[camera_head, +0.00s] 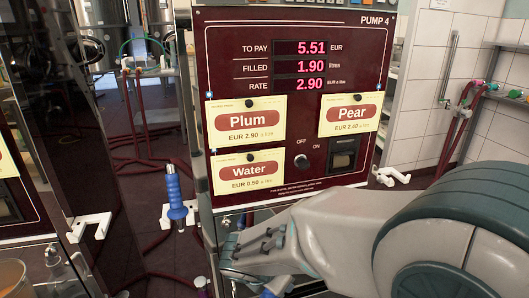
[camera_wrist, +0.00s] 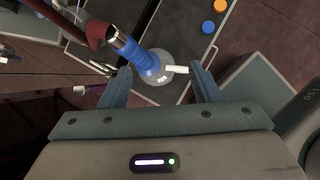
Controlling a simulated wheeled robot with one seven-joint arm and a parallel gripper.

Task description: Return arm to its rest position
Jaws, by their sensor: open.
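My gripper (camera_wrist: 160,71) is open in the wrist view, its two blue-grey fingers spread apart. A blue nozzle (camera_wrist: 137,53) on a dark red hose (camera_wrist: 95,32) shows beyond and partly between the fingertips, over a round grey, see-through thing. I cannot tell how far it is from the fingers, and they are not closed on it. In the head view my arm (camera_head: 330,235) reaches from the right across the lower front of pump 4 (camera_head: 225,75). Its end is low at the centre, and the fingertips are not clearly seen there.
Another blue-handled nozzle (camera_head: 175,193) stands upright at a white holder, left of the pump. Plum (camera_head: 245,120), Pear (camera_head: 351,114) and Water (camera_head: 248,171) cards are on the panel. Red hoses (camera_head: 455,130) hang at the right wall. A blue cap (camera_wrist: 208,26) and an orange cap (camera_wrist: 220,6) show in the wrist view.

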